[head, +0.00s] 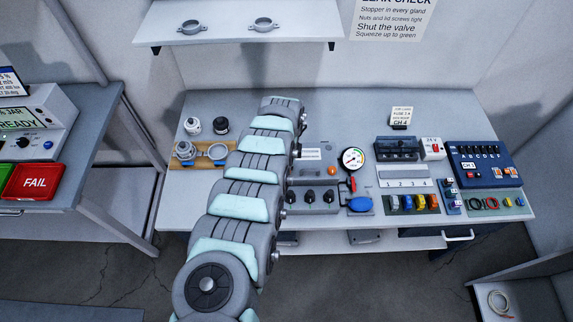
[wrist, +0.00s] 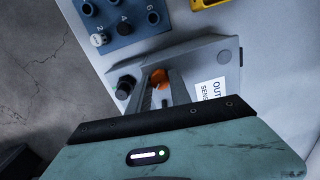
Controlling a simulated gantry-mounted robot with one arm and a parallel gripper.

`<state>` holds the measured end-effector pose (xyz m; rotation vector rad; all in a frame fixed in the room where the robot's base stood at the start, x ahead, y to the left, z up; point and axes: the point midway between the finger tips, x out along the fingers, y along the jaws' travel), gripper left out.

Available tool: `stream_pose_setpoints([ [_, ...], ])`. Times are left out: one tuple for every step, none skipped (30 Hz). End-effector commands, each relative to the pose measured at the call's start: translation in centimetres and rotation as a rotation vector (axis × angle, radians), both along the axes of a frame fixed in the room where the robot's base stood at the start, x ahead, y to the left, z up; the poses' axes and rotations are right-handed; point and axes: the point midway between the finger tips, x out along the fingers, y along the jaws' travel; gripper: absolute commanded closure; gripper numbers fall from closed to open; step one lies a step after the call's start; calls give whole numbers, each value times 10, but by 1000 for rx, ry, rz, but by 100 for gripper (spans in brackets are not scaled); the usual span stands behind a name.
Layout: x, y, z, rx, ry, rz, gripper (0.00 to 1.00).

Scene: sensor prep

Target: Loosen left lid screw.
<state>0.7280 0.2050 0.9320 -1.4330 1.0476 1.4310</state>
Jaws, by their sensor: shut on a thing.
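In the wrist view an orange lid screw (wrist: 158,80) shows between my gripper's (wrist: 161,88) two grey fingers, which are shut on it. It sits at the grey sensor box (wrist: 205,62), whose white label (wrist: 210,92) begins with "OUT". Most of the screw is covered by the fingers. In the head view the grey box (head: 311,180) stands on the bench right of my arm, with another orange screw (head: 331,171) visible on its lid. The box's left part and my gripper are hidden behind my arm there.
A black knob (wrist: 125,87) is close left of the fingers in the wrist view, and a blue numbered block (wrist: 122,28) lies beyond. In the head view a gauge (head: 353,160) and blue bulb (head: 360,204) stand right of the box. A wooden fixture (head: 184,161) is at left.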

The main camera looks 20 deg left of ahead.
Motion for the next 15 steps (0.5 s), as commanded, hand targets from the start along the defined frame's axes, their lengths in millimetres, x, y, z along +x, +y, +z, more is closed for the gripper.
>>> stream_pose_setpoints([
  [0,-1,2,0,2,44,100],
  [-1,-1,2,0,3,72,100],
  [-1,0,2,1,4,111,100],
  [-1,-1,1,1,4,138,100],
  [-1,-1,1,1,5,166,100],
  [-1,-1,1,0,5,203,100],
  [-1,-1,1,1,4,233,100],
  [-1,0,1,1,4,262,100],
  [-1,-1,1,1,4,299,100],
  [-1,-1,1,1,3,328,100],
  [-1,-1,1,1,3,357,100],
  [-1,-1,1,0,1,395,100],
  [-1,-1,1,0,1,424,100],
  [-1,-1,1,0,2,452,100],
  [0,-1,1,0,2,490,100],
])
